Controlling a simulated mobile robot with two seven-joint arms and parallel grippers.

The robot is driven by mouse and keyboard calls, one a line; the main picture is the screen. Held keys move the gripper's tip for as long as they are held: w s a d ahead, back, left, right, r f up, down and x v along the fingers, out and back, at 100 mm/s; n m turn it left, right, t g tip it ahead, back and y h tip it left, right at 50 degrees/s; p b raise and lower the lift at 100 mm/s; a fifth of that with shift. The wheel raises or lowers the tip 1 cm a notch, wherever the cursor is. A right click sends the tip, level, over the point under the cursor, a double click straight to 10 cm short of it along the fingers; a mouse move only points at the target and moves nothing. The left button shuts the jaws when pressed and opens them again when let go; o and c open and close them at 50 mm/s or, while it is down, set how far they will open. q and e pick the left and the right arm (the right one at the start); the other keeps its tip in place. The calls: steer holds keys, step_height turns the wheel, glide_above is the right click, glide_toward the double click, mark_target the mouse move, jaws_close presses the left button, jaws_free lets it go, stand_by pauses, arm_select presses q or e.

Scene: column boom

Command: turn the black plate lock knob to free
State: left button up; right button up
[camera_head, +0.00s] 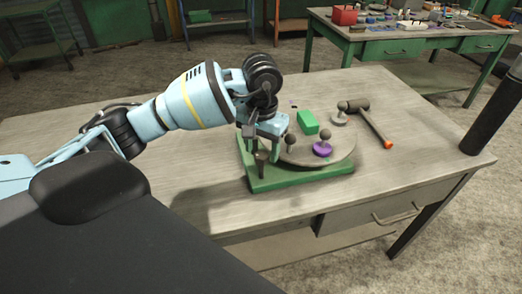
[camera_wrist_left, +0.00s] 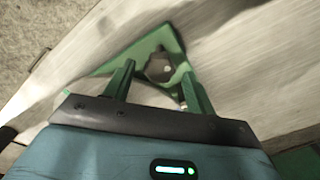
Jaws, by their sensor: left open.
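The black knob (camera_head: 262,158) stands near the front left corner of a green base (camera_head: 310,180) on the bench. In the left wrist view, a dark round knob top (camera_wrist_left: 159,68) shows between the fingertips, near a corner of the green base (camera_wrist_left: 150,43). My left gripper (camera_head: 262,146) points down over this corner, and its fingers (camera_wrist_left: 157,80) are open on either side of the knob. I cannot tell whether they touch it. The knob's lower part is partly hidden. My right gripper is not in view.
A black cylinder (camera_head: 493,115) rises at the bench's right end. The bench's left part is clear.

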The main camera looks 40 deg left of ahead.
arm_select(q)
steer(key=shift+f, duration=0.75)
steer(key=c, duration=1)
